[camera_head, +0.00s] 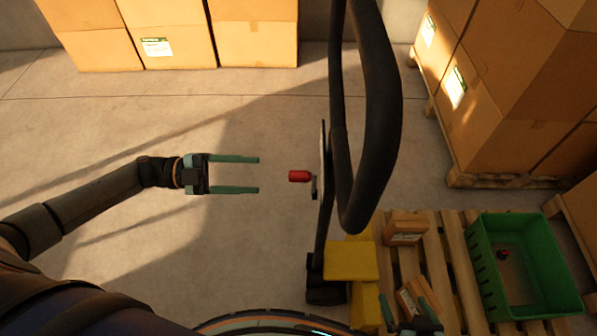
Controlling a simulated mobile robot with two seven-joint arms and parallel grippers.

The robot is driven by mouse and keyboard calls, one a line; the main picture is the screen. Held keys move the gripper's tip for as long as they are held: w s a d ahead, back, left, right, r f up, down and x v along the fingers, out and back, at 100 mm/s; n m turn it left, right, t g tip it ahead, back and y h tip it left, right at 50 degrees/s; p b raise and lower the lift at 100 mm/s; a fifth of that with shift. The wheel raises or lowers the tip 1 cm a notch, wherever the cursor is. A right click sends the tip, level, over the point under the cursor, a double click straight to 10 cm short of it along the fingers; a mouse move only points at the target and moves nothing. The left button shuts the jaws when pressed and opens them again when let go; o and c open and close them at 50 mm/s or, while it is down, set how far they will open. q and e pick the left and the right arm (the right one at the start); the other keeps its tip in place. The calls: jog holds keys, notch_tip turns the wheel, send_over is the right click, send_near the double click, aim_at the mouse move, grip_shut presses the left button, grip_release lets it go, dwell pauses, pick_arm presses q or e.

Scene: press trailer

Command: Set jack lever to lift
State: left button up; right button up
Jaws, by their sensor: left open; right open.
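The pallet jack stands right of centre, with a thick black loop handle (375,110) and a yellow body (350,261). A small lever with a red grip (299,176) sticks out to the left from the jack's dark upright. My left gripper (258,175) is open and empty. Its two teal fingers point right toward the red grip, level with it in the picture and with a visible gap between. My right gripper (410,309) is at the bottom edge over the pallet, open, with its teal fingers partly visible near a small carton.
A wooden pallet (435,249) at the lower right bears small cartons (405,228) and a green crate (483,262) with a small dark reddish object inside. Large boxes (505,85) stand on a pallet at right, more boxes (180,35) at the back. The floor at left is clear.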

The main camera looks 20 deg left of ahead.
aim_at(295, 176)
pick_arm(q)
jog(key=p+x, duration=0.1)
jog(key=x, duration=0.9)
grip_shut()
dwell(1.2)
